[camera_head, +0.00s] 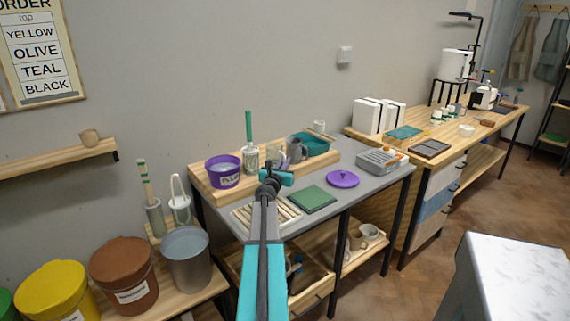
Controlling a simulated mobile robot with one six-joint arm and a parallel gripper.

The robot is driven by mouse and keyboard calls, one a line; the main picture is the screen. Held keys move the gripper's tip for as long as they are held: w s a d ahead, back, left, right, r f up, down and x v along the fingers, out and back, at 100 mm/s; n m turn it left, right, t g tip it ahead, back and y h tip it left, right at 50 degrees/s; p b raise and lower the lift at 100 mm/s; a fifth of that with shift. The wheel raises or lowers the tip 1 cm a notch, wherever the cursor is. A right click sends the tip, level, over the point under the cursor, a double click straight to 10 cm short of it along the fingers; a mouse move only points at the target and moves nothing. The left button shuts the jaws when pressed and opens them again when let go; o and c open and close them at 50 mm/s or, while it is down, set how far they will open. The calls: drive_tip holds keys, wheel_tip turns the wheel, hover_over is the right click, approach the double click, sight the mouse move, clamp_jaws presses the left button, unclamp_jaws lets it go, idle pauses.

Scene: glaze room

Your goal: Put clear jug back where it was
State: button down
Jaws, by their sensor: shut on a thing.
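My gripper (269,174) is over the front edge of the long wooden board on the grey worktable, seen from behind. It is shut on the clear jug (274,158), a see-through vessel that shows just beyond the jaws. My wrist and fingers hide much of the jug, so its handle and base are hard to make out. I cannot tell whether its base touches the board. A grey pitcher (297,151) stands close on its right, and a clear jar (250,161) with a green-handled brush stands on its left.
The wooden board (212,196) also bears a purple tub (222,171) and a teal basin (312,145). Buckets stand at lower left.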

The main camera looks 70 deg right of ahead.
drive_tip(key=shift+f, duration=0.1)
drive_tip(key=c, duration=2.3)
unclamp_jaws()
drive_tip(key=o, duration=0.5)
drive_tip(key=shift+c, duration=0.2)
drive_tip(key=shift+s+a+b, duration=0.2)
drive_tip(key=shift+a, duration=1.8)
drive_tip(key=shift+s+a+b, duration=0.15)
drive_tip(key=shift+a, duration=1.85)
drive_tip(key=shift+s+a+b, duration=0.2)
drive_tip(key=shift+a, duration=1.8)
